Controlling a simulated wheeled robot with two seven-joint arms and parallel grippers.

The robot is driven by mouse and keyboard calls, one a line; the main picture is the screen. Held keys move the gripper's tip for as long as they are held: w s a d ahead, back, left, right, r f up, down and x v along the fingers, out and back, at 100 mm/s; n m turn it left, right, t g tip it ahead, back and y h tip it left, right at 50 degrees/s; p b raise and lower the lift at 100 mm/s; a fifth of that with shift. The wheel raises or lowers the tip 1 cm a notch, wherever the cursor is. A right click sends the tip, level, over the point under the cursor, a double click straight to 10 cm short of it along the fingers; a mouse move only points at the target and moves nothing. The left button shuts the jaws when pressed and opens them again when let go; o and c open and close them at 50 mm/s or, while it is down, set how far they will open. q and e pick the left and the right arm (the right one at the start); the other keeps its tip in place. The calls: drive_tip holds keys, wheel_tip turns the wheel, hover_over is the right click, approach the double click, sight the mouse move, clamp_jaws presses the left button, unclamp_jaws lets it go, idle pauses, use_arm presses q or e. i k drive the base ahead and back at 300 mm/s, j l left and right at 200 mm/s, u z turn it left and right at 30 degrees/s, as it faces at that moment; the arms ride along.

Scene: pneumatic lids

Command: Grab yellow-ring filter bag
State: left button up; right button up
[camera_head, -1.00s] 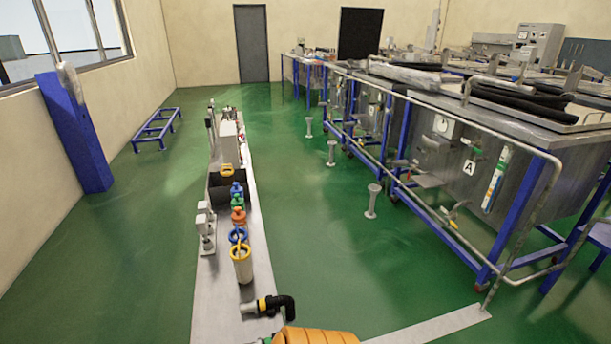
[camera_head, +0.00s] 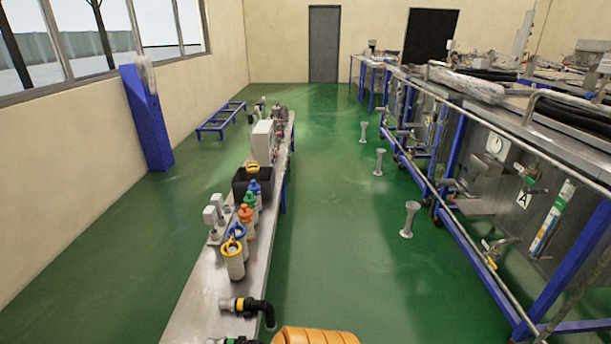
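The yellow-ring filter bag (camera_head: 234,264) is a white bag with a yellow ring at its top. It stands upright at the near end of a row of bags on the long grey table (camera_head: 198,299). Behind it in the row are a blue-ring bag (camera_head: 238,231), an orange-topped one (camera_head: 246,216), a green-topped one (camera_head: 250,199) and a dark blue-topped one (camera_head: 255,187). Neither of my grippers is in view.
A black pipe elbow with a yellow band (camera_head: 248,305) lies in front of the bag. Grey fittings (camera_head: 214,216) stand left of the row, and a black bin (camera_head: 239,184) is behind it. Green floor (camera_head: 335,240) is open right of the table, with metal posts (camera_head: 409,219) beyond.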

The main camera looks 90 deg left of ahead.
sight(231, 251)
drive_tip(key=i+j+z, duration=0.2)
drive_tip(key=j, duration=0.5)
drive_tip(key=j+z, duration=0.2)
drive_tip(key=j, duration=0.5)
drive_tip(key=i+j+z, duration=0.2)
drive_tip(key=j, duration=0.55)
drive_tip(key=k, duration=0.1)
